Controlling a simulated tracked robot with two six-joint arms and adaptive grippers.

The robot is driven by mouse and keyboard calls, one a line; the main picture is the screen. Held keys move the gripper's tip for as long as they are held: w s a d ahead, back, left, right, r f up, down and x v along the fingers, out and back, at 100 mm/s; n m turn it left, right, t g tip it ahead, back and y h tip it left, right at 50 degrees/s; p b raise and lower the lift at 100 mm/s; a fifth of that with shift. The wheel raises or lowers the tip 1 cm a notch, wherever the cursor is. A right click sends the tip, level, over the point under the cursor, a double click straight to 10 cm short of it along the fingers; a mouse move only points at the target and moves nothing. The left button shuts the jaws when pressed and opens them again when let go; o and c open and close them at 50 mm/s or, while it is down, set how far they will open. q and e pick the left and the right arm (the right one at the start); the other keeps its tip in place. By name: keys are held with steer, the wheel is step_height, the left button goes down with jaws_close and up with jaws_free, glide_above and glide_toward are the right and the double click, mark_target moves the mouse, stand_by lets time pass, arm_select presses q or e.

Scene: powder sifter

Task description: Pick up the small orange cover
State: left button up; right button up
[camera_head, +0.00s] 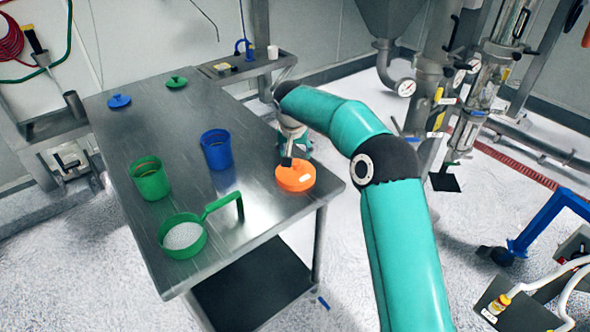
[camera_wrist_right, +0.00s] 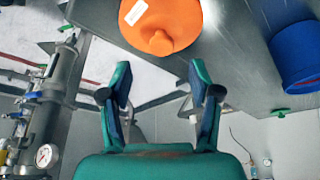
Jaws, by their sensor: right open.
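The orange cover (camera_head: 296,178) lies on the steel table near its right edge, a round disc with a white label. In the right wrist view the cover (camera_wrist_right: 165,18) is at the top, cut off by the frame, with its round knob towards my gripper. My right gripper (camera_wrist_right: 160,85) is open and empty, its two fingers apart, with the cover beyond the fingertips. In the head view my right gripper (camera_head: 289,157) is at the far side of the cover, partly hidden by my arm; I cannot tell whether it touches. My left gripper is not in view.
On the table (camera_head: 142,110) stand a blue cup (camera_head: 216,150), a green cup (camera_head: 149,180) and a green sieve (camera_head: 184,238) with white powder and a bent handle. A blue lid (camera_head: 119,101) and a green lid (camera_head: 176,82) lie at the far end.

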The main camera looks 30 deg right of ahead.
mark_target(295, 161)
steer(key=shift+w+d+f, duration=0.15)
steer(key=shift+w+f, duration=0.05)
steer(key=shift+f, duration=0.4)
steer(key=p+x, duration=0.2)
steer(key=x, duration=0.2)
steer(key=shift+w+f, duration=0.15)
steer(key=shift+f, duration=0.35)
jaws_close()
